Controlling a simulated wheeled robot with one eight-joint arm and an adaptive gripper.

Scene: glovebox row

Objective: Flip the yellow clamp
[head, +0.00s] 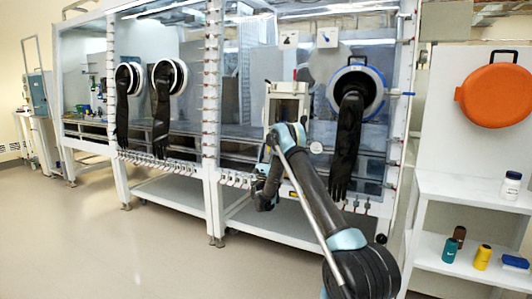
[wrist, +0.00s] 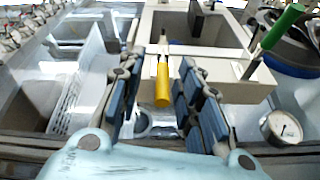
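The yellow clamp (wrist: 163,84) shows in the wrist view as a yellow handle on a thin metal stem. It points toward the wrist camera, at the front of a pale box-like frame. My gripper (wrist: 160,72) is open, with blue-padded fingers to the left and right of the handle. Gaps show between the handle and both fingers. In the head view my arm reaches to the small white-framed chamber (head: 287,88) on the glovebox front. The yellow clamp cannot be made out there, and my fingers are mostly hidden by my wrist.
A green-handled clamp (wrist: 281,28) stands right of the yellow one, above a round gauge (wrist: 282,128). A gloved port (head: 356,88) is close on the right. A white shelf (head: 470,190) with bottles stands farther right. The floor at left (head: 110,240) is clear.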

